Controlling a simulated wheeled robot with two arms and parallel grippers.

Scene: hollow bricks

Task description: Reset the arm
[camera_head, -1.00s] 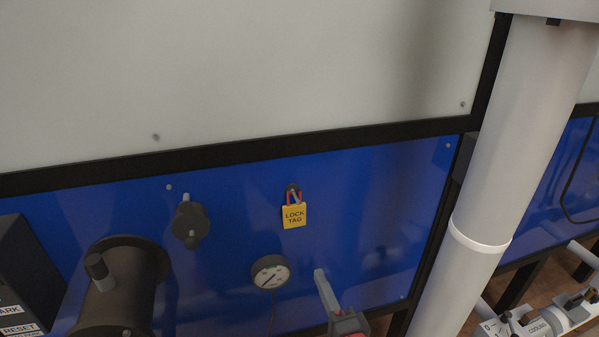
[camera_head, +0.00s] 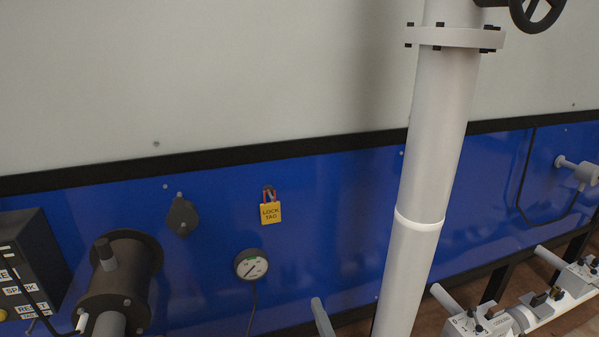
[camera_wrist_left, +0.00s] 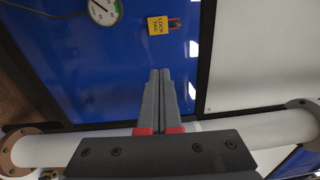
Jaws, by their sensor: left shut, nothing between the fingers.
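My left gripper (camera_head: 318,308) shows at the bottom edge of the head view, with only its grey fingers in the frame. In the left wrist view the two grey fingers (camera_wrist_left: 160,75) are shut together with nothing between them, red parts at their base. They are in front of the blue panel (camera_head: 335,215), apart from the yellow lock tag (camera_head: 271,213) and the round gauge (camera_head: 251,265), and below and right of the gauge in the head view. My right gripper is not in view.
A thick white pipe (camera_head: 432,140) stands right of my left gripper. A black burner-like cylinder (camera_head: 122,270) and a labelled black box (camera_head: 32,255) are at the left. White valve fittings (camera_head: 530,310) are at the lower right.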

